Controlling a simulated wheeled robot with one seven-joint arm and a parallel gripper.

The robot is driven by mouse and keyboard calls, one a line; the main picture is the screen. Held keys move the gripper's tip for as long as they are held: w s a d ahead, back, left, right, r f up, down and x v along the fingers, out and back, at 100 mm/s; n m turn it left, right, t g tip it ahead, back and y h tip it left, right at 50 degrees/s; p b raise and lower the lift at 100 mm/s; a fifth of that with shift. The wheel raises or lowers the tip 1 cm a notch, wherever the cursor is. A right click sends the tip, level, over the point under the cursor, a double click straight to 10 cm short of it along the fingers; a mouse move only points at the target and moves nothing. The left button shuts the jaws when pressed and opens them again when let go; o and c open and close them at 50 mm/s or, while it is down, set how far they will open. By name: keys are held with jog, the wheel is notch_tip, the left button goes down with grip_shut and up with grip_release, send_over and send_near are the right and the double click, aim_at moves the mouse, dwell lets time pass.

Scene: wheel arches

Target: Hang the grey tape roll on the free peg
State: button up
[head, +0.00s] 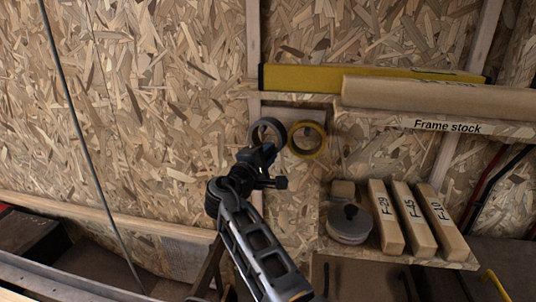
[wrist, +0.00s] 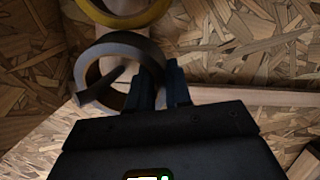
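The grey tape roll (head: 280,128) is up against the chipboard wall, left of a yellow tape roll (head: 322,143). In the wrist view the grey roll (wrist: 125,45) has its near rim between the two fingers of my gripper (wrist: 160,80), one finger inside the ring and one outside. My gripper (head: 265,154) looks shut on that rim. A dark peg (wrist: 104,83) shows within the grey roll's opening, so the ring appears to be around it; whether the roll rests on the peg I cannot tell. The yellow roll (wrist: 130,20) is just beyond.
A shelf labelled Frame stock (head: 440,126) with a long wooden bar and a yellow level (head: 310,77) is above right. A lower shelf holds several wooden blocks (head: 385,215) and a grey round object (head: 349,227).

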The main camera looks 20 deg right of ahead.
jog(key=o, duration=0.5)
